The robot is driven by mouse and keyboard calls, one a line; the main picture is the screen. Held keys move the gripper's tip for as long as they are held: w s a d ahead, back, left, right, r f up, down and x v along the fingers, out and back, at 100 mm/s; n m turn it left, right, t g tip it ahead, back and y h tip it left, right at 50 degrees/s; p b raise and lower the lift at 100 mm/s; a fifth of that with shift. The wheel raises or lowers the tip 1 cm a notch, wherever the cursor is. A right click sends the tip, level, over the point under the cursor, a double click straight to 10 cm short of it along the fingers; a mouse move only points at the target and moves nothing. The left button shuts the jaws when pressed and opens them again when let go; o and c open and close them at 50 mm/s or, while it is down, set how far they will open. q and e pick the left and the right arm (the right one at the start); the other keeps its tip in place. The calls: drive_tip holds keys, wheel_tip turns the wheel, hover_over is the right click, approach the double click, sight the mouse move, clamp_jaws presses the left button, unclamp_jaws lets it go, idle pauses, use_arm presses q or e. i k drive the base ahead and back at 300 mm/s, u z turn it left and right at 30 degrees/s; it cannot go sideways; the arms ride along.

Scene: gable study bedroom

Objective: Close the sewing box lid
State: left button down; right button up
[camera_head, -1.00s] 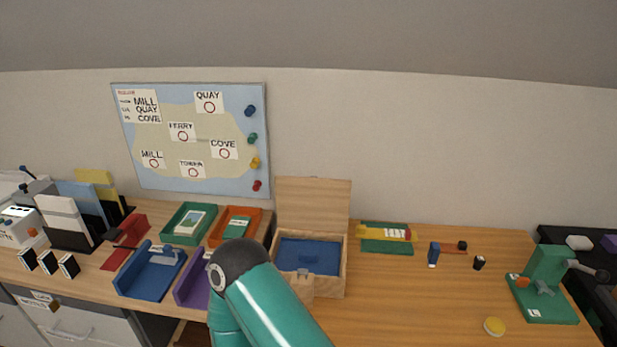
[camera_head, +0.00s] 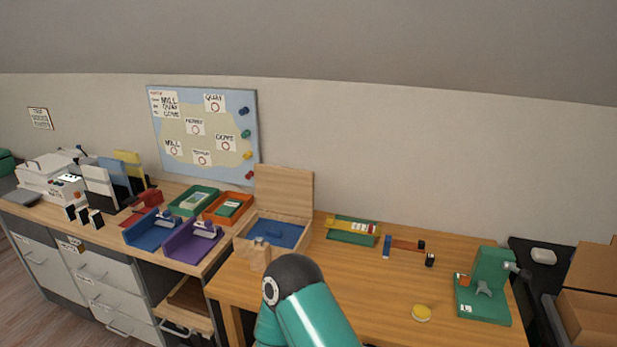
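The sewing box (camera_head: 303,238) is a light wooden box on the desk with a blue lining (camera_head: 276,233) inside. Its lid (camera_head: 284,190) stands up, open, at the back near the wall. A small blue item (camera_head: 272,234) lies on the lining. One teal arm of mine rises in front of the box at the bottom of the view, with its dark joint just below the box. No gripper fingers of mine show in the head view, so the state of both is hidden.
Blue and purple trays (camera_head: 193,245) and an orange tray (camera_head: 228,208) stand left of the box. The desk's middle right is mostly clear.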

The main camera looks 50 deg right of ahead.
sight(282, 190)
drive_tip(key=k, duration=0.85)
drive_tip(key=z, duration=0.6)
drive_tip(key=i, duration=1)
